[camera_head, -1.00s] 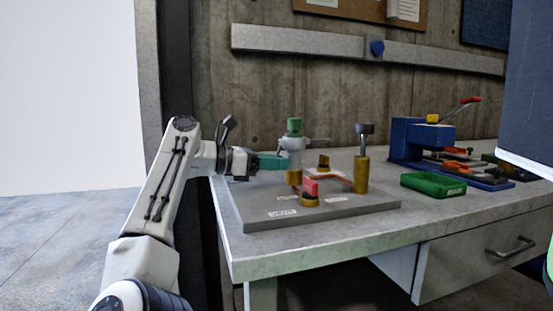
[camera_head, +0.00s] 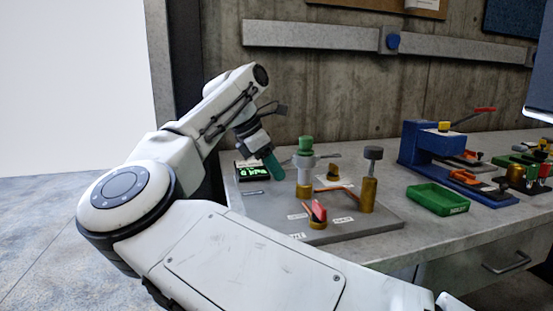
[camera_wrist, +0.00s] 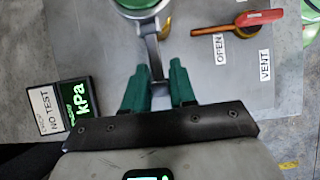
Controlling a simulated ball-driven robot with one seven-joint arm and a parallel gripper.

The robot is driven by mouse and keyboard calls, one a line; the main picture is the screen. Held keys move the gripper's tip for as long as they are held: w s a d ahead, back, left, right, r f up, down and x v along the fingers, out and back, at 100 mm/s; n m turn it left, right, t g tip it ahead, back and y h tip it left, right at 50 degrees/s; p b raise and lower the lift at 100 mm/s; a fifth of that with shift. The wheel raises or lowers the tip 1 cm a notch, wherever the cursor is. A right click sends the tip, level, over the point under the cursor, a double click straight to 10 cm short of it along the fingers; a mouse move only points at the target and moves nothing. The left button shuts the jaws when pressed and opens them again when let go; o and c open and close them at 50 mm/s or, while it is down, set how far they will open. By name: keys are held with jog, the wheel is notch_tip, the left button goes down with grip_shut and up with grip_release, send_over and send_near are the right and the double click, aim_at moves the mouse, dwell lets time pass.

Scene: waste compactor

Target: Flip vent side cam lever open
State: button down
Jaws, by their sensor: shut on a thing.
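The grey coupling (camera_head: 304,172) with a green cap (camera_head: 306,145) stands upright on the grey plate. A grey lever arm (camera_wrist: 151,50) runs from its side down between my gripper's green fingers in the wrist view. My gripper (camera_wrist: 158,94) is shut on this side cam lever. In the head view my gripper (camera_head: 274,168) points down just left of the coupling, and the held lever is hidden there. Another grey lever (camera_head: 325,156) sticks out on the coupling's right side. A red-handled valve lever (camera_wrist: 258,17) lies near the OPEN (camera_wrist: 220,47) and VENT (camera_wrist: 265,65) labels.
A kPa display (camera_head: 254,171) stands left of my gripper and also shows in the wrist view (camera_wrist: 62,113). A brass post (camera_head: 369,190) with a dark knob stands right of the coupling. Farther right are a green tray (camera_head: 437,199) and a blue press (camera_head: 424,150).

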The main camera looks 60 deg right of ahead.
jog(key=shift+w+a+r+t+y+p, duration=0.1)
jog(key=shift+r+t+y+p, duration=0.75)
jog(key=shift+t+y+p, duration=0.5)
jog(key=shift+t, duration=0.25)
jog(key=c, duration=1.2)
grip_release()
jog(key=r+p, duration=0.1)
jog(key=r, duration=0.2)
jog(key=w+a+r+p, duration=0.1)
jog(key=r, duration=0.6)
jog(key=shift+w+a+r+p, duration=0.15)
jog(key=shift+w+r+p, duration=0.15)
jog(key=shift+p, duration=0.1)
